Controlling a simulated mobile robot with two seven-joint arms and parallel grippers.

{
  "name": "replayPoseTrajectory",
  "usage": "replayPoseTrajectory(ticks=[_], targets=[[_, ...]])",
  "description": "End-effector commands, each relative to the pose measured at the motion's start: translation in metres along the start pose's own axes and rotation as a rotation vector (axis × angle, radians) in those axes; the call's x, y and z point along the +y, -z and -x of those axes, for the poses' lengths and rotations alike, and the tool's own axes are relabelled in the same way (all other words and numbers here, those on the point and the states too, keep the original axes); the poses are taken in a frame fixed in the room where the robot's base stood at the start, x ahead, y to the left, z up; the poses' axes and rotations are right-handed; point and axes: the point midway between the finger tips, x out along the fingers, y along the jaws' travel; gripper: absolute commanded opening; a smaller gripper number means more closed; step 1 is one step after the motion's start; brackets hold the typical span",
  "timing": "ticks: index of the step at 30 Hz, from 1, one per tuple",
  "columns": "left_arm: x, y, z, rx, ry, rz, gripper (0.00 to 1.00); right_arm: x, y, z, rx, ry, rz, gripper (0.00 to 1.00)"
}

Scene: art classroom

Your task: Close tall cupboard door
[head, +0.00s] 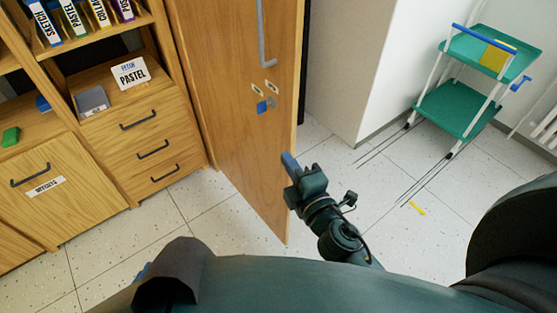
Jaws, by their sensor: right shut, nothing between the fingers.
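The tall wooden cupboard door (225,90) stands in the middle of the head view, swung out from the shelving, with its free edge toward the right. It has a long grey bar handle (263,35), and a blue tag with small labels below it. My right gripper (290,163) is shut and empty, beside the lower part of the door's free edge. I cannot tell whether it touches the door. The cupboard's inside is hidden behind the door. My left gripper is not in view.
Wooden shelves with binders (75,20), a PASTEL sign (130,73) and drawers (150,145) stand at the left. A green trolley (455,108) stands at the right, past a white wall (400,60).

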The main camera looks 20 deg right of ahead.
Motion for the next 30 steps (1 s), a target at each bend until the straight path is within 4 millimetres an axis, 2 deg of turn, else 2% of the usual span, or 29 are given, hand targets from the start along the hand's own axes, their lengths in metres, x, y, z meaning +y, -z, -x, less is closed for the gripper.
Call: replayPoseTrajectory(ticks=[1,2,8,11,19,24,30], targets=[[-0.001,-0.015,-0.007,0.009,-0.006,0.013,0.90,-0.018,-0.001,-0.003,0.003,-0.012,0.031,0.00],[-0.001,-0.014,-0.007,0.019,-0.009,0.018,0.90,-0.021,-0.001,-0.003,0.004,-0.015,0.040,0.00],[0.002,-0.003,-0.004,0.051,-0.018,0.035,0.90,-0.021,0.000,-0.009,0.007,-0.026,0.068,0.00],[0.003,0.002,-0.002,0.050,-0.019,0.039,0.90,-0.018,0.000,-0.019,0.007,-0.026,0.068,0.00],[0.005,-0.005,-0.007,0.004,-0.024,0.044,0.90,-0.017,0.001,-0.073,0.007,-0.026,0.066,0.00],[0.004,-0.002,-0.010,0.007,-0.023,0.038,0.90,-0.017,0.001,-0.108,0.006,-0.025,0.066,0.00],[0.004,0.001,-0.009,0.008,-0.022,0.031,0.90,-0.016,-0.029,-0.112,0.005,-0.023,0.067,0.00]])
